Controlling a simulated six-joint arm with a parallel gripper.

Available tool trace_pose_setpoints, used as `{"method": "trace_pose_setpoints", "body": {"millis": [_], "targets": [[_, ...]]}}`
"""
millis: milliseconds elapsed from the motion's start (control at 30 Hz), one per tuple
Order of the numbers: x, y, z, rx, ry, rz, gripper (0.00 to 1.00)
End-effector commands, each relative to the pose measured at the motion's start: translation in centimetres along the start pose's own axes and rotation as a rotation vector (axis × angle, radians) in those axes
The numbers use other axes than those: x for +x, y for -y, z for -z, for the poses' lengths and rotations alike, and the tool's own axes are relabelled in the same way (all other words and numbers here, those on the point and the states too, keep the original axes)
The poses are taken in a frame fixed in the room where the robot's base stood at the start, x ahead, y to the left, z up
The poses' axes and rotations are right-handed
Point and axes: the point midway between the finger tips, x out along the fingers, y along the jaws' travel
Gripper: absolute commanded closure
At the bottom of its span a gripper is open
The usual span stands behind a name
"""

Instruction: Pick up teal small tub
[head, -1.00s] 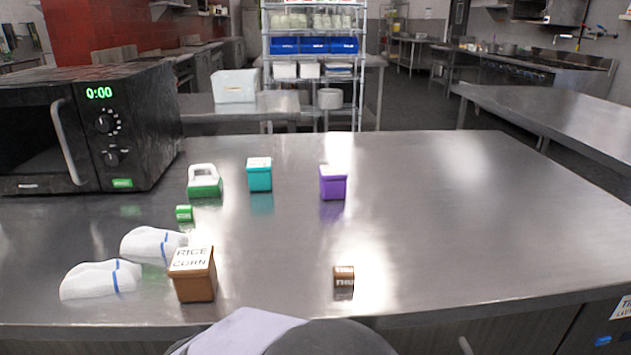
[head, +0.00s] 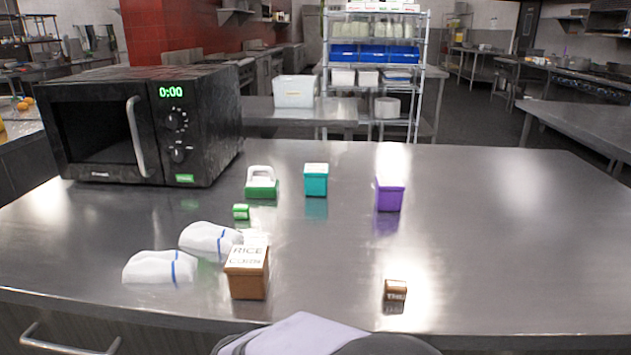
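The teal small tub (head: 316,182) stands upright on the steel table, in the middle of the head view towards the back. It has a pale label on top. It stands between a green tub with a white handle-like top on its left and a purple tub on its right, apart from both. My gripper is not in view. A grey and lilac rounded shape at the bottom edge appears to be part of my own body.
The steel table (head: 500,240) is clear on the right. A black microwave (head: 140,125) stands at the back left. Around the teal tub are the green tub (head: 261,190), purple tub (head: 389,196), small green block (head: 241,212), brown tub (head: 247,280), small brown block (head: 395,290) and white cloth-like items (head: 160,267).

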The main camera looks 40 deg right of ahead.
Motion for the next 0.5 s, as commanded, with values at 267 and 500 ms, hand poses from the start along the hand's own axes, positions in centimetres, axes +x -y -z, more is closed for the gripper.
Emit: {"method": "trace_pose_setpoints", "body": {"millis": [267, 500], "targets": [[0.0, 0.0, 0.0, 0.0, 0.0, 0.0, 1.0], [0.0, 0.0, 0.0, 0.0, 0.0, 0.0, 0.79]]}}
